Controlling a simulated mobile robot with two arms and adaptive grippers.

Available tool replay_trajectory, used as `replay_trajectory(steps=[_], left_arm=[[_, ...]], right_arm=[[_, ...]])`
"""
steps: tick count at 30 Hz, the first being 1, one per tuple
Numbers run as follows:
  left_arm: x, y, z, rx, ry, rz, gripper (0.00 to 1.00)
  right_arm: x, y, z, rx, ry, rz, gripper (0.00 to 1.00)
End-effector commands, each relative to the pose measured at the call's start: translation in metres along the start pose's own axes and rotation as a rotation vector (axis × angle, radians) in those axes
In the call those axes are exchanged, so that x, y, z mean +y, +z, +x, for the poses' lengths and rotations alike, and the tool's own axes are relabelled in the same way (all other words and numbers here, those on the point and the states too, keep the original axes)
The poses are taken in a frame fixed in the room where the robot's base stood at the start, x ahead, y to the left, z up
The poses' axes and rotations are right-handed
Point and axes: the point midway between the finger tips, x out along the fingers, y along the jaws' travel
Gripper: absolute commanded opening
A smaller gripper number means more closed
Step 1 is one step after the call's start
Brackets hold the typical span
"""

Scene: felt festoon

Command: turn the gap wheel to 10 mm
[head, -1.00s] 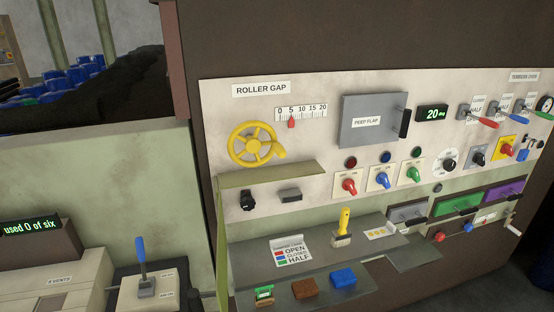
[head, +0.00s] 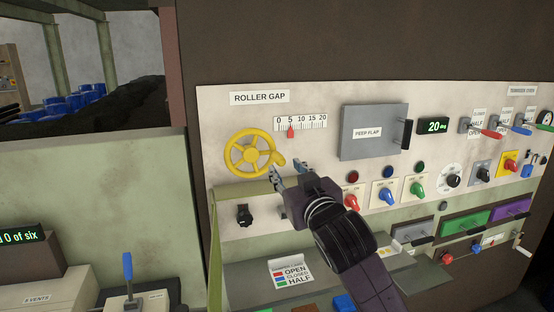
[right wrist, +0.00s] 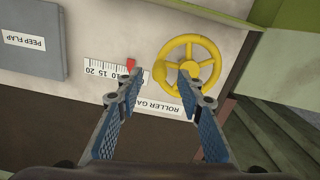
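The yellow gap wheel (head: 232,165) is on the cream panel under the ROLLER GAP label (head: 260,97), with a knob at its right side. It also shows in the right wrist view (right wrist: 192,42). The red pointer (head: 291,132) on the scale (head: 312,123) stands at about 5. My right gripper (head: 289,171) is open and empty, just right of and below the wheel's knob. In the right wrist view its fingers (right wrist: 158,78) are spread, with the right fingertip overlapping the wheel; contact cannot be told. My left gripper is not in view.
A pale green ledge (head: 240,193) juts out below the wheel. The grey peep flap (head: 373,132) is to the right, above several coloured knobs. A lower shelf holds a label card (head: 290,273). A blue-handled lever (head: 128,268) stands at the lower left.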

Motion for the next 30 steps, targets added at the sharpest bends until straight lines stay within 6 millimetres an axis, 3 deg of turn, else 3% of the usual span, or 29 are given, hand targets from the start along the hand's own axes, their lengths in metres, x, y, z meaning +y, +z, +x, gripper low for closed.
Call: replay_trajectory(steps=[5,18,30], left_arm=[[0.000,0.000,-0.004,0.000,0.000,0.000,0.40],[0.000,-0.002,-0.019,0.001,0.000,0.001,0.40],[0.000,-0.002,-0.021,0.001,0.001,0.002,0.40]], right_arm=[[0.000,-0.009,0.011,0.011,0.000,-0.004,0.34],[0.000,-0.008,0.069,0.010,0.001,-0.004,0.34],[0.000,-0.007,0.078,0.011,0.000,-0.003,0.34]])
